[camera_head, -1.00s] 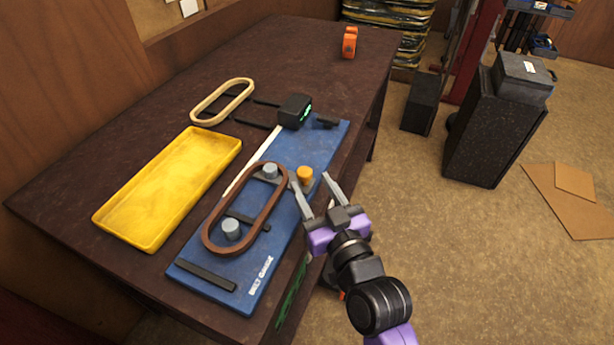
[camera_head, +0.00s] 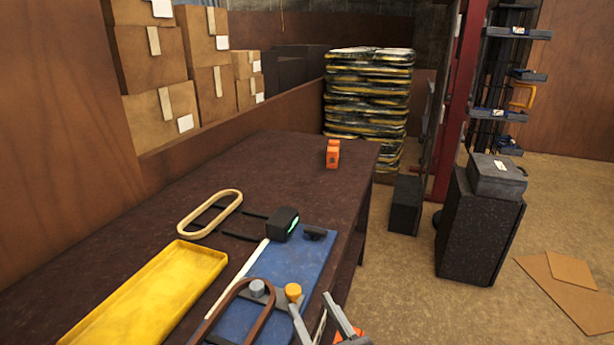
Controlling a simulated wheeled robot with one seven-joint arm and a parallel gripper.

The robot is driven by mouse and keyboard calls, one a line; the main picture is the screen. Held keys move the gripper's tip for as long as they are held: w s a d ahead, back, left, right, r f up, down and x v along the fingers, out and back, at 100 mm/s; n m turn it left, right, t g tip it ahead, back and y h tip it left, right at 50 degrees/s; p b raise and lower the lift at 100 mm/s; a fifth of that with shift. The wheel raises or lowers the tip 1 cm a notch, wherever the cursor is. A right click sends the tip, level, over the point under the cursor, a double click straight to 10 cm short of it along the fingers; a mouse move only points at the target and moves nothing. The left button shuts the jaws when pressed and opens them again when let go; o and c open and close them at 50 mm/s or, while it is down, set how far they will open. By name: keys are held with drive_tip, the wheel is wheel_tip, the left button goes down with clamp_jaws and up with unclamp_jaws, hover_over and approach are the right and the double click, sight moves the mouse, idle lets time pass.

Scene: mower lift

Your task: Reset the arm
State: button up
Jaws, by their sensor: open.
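My gripper (camera_head: 320,322) is at the bottom edge of the head view, cut off by the frame. Its two fingers are apart, with nothing seen between them. It is over the right edge of the blue belt gauge board (camera_head: 262,309), beside the orange-yellow knob (camera_head: 293,292). A brown belt loop (camera_head: 228,303) lies on the board around a grey peg (camera_head: 257,288); its near part is out of view.
The yellow tray (camera_head: 135,312) lies left of the board on the dark table (camera_head: 285,165). An orange object (camera_head: 333,154) stands at the far end. Right of the table are black cabinets (camera_head: 478,235) and floor boards (camera_head: 575,290). The table's far part is mostly clear.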

drive_tip(key=s+d+m+g+h+p, duration=0.1)
drive_tip(key=s+d, duration=0.5)
drive_tip(key=s, duration=0.6)
drive_tip(key=s+d+f+m+h+p, duration=0.1)
drive_tip(key=s+d+h, duration=0.3)
drive_tip(key=s, duration=0.9)
drive_tip(key=s+d+f+m+g+h+p, duration=0.1)
drive_tip(key=s+d+m+h, duration=0.1)
drive_tip(key=s+d, duration=0.6)
drive_tip(key=s, duration=0.4)
drive_tip(key=shift+s+d+f+g, duration=0.2)
drive_tip(key=shift+d+g, duration=0.1)
drive_tip(key=shift+d, duration=0.05)
